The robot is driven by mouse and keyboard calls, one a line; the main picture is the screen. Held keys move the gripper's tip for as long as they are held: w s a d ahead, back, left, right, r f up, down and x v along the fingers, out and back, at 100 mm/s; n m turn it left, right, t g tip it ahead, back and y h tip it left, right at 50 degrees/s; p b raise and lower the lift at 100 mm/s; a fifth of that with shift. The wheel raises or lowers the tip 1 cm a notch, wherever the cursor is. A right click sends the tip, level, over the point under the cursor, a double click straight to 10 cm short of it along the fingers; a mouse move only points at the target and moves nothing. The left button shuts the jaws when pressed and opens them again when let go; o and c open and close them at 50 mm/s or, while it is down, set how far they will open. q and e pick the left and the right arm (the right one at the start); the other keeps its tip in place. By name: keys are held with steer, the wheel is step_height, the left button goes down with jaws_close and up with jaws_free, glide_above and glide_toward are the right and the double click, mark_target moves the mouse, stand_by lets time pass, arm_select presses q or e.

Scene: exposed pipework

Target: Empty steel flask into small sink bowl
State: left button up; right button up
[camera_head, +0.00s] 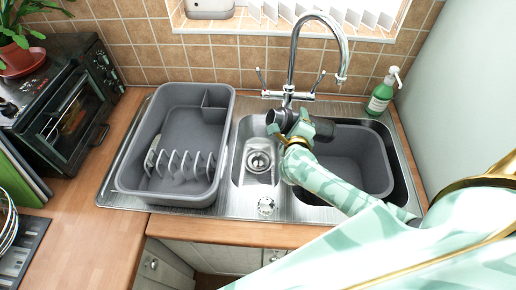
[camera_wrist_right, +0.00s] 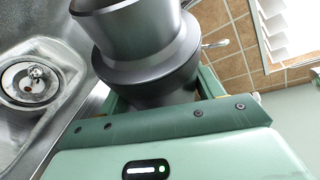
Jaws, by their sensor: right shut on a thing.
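My right gripper (camera_head: 299,128) is shut on the steel flask (camera_head: 323,129), a dark grey metal vessel. The flask lies tipped over, nearly level, with one end (camera_head: 276,119) at the left of the jaws, over the back right edge of the small sink bowl (camera_head: 244,165). In the right wrist view the flask (camera_wrist_right: 147,47) fills the space between the jaws, whose tips are hidden behind it. The small bowl's drain (camera_wrist_right: 30,82) shows at the left there. I cannot see liquid or into the flask. My left gripper is not in view.
A grey dish rack tub (camera_head: 129,182) stands on the drainer at left. A grey basin (camera_head: 375,165) sits in the large bowl at right. The tap (camera_head: 341,62) arches just behind the flask. A green soap bottle (camera_head: 380,98) stands at the back right; a small oven (camera_head: 75,115) at left.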

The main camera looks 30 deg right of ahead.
mark_target(298, 115)
steer(key=r+m+p, duration=0.1)
steer(key=r+p, duration=0.1)
steer(key=r+m+y+p, duration=0.1)
steer(key=r+p, duration=0.1)
steer(key=a+r+m+y+p, duration=0.1)
steer(key=r+p, duration=0.1)
steer(key=shift+w+r, duration=0.15)
steer(key=shift+r, duration=0.05)
steer(key=shift+d+r+m+y, duration=0.1)
steer(key=shift+d+m+y, duration=0.2)
steer(key=shift+m+y, duration=0.35)
steer(key=shift+d+m+t+y, duration=0.25)
steer(key=shift+m+t, duration=0.05)
steer(key=shift+m, duration=0.35)
steer(key=shift+d+f+m+t+y+b, duration=0.2)
steer(key=shift+f+m+t+y+b, duration=0.15)
steer(key=shift+m+y+b, duration=0.65)
steer(key=shift+m, duration=0.4)
